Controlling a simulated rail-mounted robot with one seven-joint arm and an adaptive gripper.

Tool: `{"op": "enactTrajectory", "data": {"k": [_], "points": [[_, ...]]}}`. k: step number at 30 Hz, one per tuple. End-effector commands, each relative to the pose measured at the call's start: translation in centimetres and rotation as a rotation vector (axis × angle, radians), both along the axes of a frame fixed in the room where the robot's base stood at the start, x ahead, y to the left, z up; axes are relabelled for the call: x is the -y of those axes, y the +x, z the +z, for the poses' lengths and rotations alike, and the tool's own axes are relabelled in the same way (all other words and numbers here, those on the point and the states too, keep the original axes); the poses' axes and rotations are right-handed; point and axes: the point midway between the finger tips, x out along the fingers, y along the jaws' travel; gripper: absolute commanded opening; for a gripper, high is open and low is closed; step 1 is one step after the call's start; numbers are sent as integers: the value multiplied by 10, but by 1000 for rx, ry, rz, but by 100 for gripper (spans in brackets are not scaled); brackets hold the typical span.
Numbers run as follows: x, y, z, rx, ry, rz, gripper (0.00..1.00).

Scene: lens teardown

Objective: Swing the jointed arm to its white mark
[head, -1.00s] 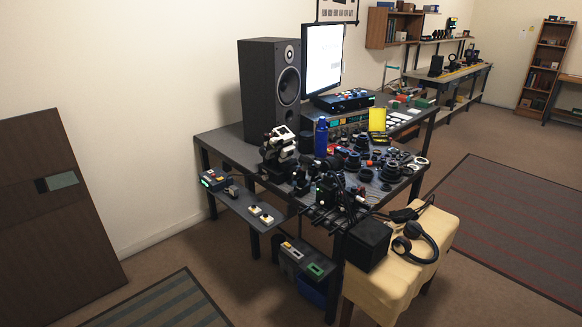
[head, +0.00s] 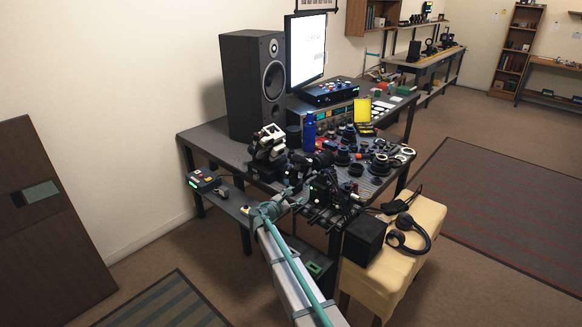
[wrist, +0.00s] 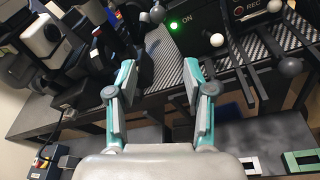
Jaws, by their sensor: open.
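My gripper (head: 285,196) is open and empty at the front edge of the bench; in the wrist view its two teal-and-grey fingers (wrist: 160,78) stand apart. Ahead of them is a black unit (wrist: 188,38) with a lit green lamp and the word ON. To its right are several dark rods with ball ends, such as a rod with a grey ball (wrist: 290,66) and a whitish ball (wrist: 217,40). I cannot tell which part is the jointed arm, and I cannot make out its white mark. The gripper touches none of these rods that I can see.
A white-and-black device (head: 268,143) stands left of the black unit. A blue bottle (head: 309,131) and several lens parts crowd the bench. A lower shelf (head: 232,203) holds a small control box (head: 203,182). A black box (head: 364,241) and headphones (head: 408,236) lie on the cloth-covered stool.

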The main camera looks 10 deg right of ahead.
Motion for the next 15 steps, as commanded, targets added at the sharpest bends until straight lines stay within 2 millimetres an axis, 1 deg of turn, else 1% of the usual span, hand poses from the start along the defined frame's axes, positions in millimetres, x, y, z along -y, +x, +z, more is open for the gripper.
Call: {"op": "enactTrajectory", "data": {"k": [1, 3, 6, 9, 11, 15], "points": [[-9, 19, 17, -14, -93, 40, 52], [-16, 32, 35, -35, -206, 79, 52], [-23, 43, 52, -53, -308, 110, 52], [-25, 48, 58, -61, -349, 121, 52], [-23, 51, 59, -62, -353, 121, 52], [-15, 61, 59, -63, -350, 121, 52]]}}
